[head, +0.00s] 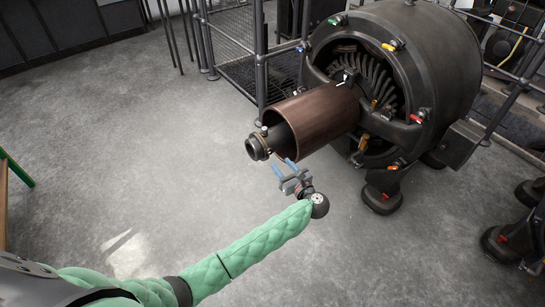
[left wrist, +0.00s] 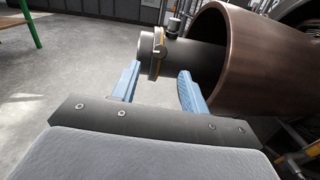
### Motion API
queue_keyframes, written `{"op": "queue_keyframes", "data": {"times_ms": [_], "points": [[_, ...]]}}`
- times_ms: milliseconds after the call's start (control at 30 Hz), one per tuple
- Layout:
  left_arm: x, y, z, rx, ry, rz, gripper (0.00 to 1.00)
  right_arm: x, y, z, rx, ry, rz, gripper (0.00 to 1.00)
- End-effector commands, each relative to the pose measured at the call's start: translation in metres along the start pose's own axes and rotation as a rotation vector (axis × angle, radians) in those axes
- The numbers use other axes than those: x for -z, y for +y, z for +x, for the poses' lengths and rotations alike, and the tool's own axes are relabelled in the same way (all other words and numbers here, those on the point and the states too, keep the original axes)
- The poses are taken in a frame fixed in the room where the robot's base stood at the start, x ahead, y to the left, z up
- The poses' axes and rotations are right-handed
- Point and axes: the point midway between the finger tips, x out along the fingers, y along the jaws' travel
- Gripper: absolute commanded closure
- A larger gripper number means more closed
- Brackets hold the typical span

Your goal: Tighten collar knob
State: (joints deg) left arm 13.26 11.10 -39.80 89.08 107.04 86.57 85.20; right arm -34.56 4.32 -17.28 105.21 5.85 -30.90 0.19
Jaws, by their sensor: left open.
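The collar (head: 257,147) is a dark ring with a brassy band around the shaft end that sticks out of the dynamo's brown cylinder. In the left wrist view the collar (left wrist: 159,53) stands upright on the grey shaft. A small dark knob (left wrist: 174,27) sits on its top side. My left gripper (head: 284,166) is open, with two blue fingers, just below and in front of the shaft end. In the left wrist view its fingers (left wrist: 160,72) are spread below the collar with nothing between them. My right gripper is not in view.
The brown cylinder (head: 318,120) juts from the large dark dynamo (head: 425,50), close beside my left gripper's fingers. Metal railings (head: 260,60) stand behind it. A green-framed stand (head: 15,172) is at the far left. The grey floor (head: 140,130) on the left is clear.

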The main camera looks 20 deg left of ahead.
Motion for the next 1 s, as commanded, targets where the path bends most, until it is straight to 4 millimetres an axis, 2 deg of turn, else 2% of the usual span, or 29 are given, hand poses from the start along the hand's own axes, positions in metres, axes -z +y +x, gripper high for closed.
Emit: {"op": "queue_keyframes", "data": {"times_ms": [500, 700, 967, 1000], "points": [[0.0, 0.001, 0.065, -0.003, -0.001, 0.001, 0.55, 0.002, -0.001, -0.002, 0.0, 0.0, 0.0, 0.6], [0.0, 0.001, 0.075, -0.002, 0.001, 0.002, 0.55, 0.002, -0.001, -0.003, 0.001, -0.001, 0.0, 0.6], [0.001, 0.001, 0.075, -0.002, 0.001, 0.001, 0.55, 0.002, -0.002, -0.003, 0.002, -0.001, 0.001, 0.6], [0.001, 0.001, 0.075, -0.002, 0.001, 0.001, 0.63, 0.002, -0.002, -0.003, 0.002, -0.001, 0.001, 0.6]]}}
